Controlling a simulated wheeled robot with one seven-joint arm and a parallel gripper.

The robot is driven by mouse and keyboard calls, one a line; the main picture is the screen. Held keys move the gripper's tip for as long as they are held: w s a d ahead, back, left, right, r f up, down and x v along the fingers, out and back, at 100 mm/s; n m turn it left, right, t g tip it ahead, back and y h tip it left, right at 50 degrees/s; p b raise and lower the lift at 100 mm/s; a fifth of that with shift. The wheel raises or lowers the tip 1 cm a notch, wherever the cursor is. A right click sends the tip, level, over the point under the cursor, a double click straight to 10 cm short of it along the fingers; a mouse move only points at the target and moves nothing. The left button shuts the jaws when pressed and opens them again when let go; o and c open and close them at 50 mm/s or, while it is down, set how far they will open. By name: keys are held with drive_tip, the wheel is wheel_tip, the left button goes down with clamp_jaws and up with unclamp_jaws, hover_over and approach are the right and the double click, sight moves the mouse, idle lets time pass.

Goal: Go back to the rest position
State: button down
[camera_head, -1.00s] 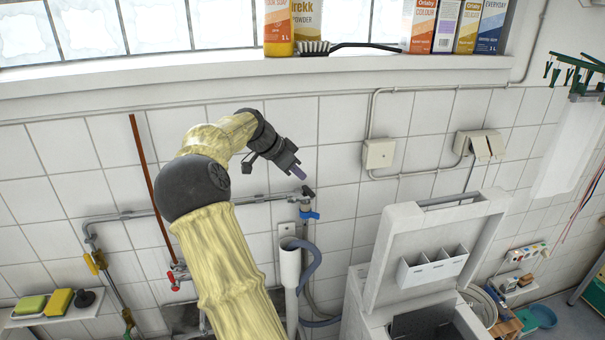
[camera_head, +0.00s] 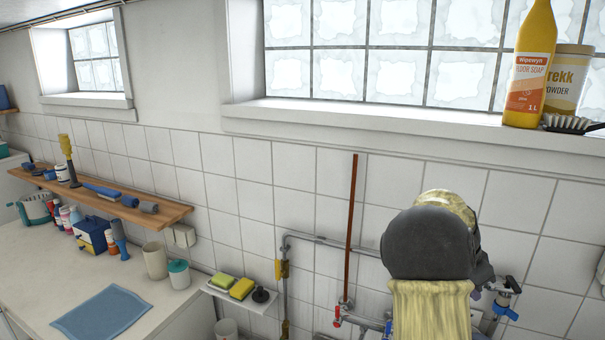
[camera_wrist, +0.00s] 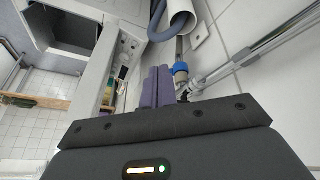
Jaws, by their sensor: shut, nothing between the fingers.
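In the wrist view my gripper (camera_wrist: 157,86) has its two purple-grey fingers side by side, shut with nothing between them. In the head view my arm is at the lower right, with its dark round joint facing me. That joint hides most of the gripper. In the wrist view, the fingers point toward a tiled wall with a white pipe (camera_wrist: 182,18) and a blue-handled tap (camera_wrist: 181,68). They look apart from both, though the exact gap cannot be told.
A window sill (camera_head: 370,121) holds a floor soap bottle (camera_head: 530,70), a powder tub (camera_head: 568,80) and a brush (camera_head: 570,123). A red-brown rod (camera_head: 351,225) and pipes are left of my arm. Further left are a wooden shelf (camera_head: 110,205) and a counter with a blue cloth (camera_head: 101,311).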

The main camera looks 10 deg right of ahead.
drive_tip(key=s+a+f+n+t+y+b, duration=0.1)
drive_tip(key=s+a+f+n, duration=0.15)
drive_tip(key=a, duration=0.45)
drive_tip(key=s+a+f+n+t+y, duration=0.1)
drive_tip(key=a+f+n, duration=0.25)
drive_tip(key=a, duration=0.25)
drive_tip(key=s+a+f+n+y+b, duration=0.1)
drive_tip(key=s+a+f+n, duration=0.15)
drive_tip(key=a, duration=0.45)
drive_tip(key=s+a+f+n+t+y, duration=0.1)
drive_tip(key=s+a+f+n, duration=0.1)
drive_tip(key=s+a+n, duration=0.6)
drive_tip(key=a+b, duration=0.1)
drive_tip(key=a, duration=0.2)
drive_tip(key=shift+s+a+f+y, duration=0.25)
drive_tip(key=shift+s+a+y, duration=0.1)
drive_tip(key=shift+a+y, duration=0.05)
